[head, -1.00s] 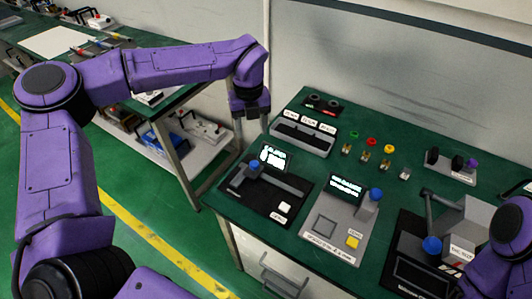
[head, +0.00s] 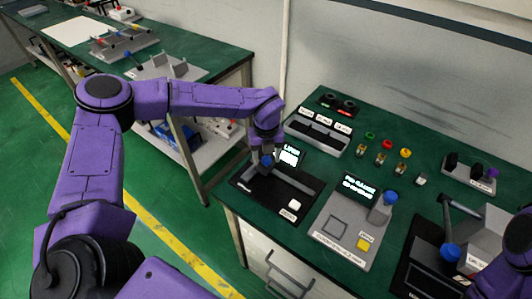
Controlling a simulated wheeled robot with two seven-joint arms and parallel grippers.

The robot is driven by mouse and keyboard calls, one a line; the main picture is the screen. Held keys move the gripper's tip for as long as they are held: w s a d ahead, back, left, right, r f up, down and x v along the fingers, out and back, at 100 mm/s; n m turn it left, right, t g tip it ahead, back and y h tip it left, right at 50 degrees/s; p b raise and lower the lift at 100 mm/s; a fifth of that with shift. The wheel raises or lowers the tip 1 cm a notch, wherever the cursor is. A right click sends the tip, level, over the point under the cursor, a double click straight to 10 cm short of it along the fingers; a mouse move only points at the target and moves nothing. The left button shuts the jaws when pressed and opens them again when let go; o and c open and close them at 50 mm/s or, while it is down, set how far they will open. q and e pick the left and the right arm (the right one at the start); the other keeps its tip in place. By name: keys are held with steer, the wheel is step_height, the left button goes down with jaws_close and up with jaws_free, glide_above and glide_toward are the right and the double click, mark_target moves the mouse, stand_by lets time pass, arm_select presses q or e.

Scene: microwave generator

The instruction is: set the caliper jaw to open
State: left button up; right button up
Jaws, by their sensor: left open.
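The caliper device (head: 250,187) has a black base, a grey rail, a lit display (head: 289,156) and a white button (head: 294,204). It sits at the left front of the green bench. Its blue jaw knob (head: 266,160) is at the far left end of the rail, partly covered by my gripper. My left gripper (head: 266,152) points down right at this knob, with its fingers open; whether they touch it I cannot tell. My right arm shows only in part at the lower right, and its gripper is out of the picture.
Right of the caliper stands a grey device (head: 342,228) with a yellow button and blue knob. A black-based device with a lever (head: 447,222) is further right. Behind are a slotted rack (head: 318,132) and several small coloured parts. A second bench (head: 200,50) stands at left.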

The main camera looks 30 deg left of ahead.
arm_select(q)
steer(key=shift+w+f, duration=0.1)
steer(key=shift+f, duration=0.1)
jaws_close()
steer(key=d+b, duration=0.1)
steer(key=d, duration=0.3)
steer(key=d+b, duration=0.1)
steer(key=shift+s+d+f+b, duration=0.1)
steer(key=shift+s+d+b, duration=0.25)
steer(key=shift+s+d, duration=0.15)
steer(key=shift+d, duration=0.2)
steer(key=shift+a, duration=0.1)
steer(key=shift+c, duration=0.6)
jaws_free()
steer(key=shift+o, duration=0.6)
steer(key=shift+d, duration=0.25)
steer(key=shift+a+r, duration=0.15)
steer(key=shift+r, duration=0.1)
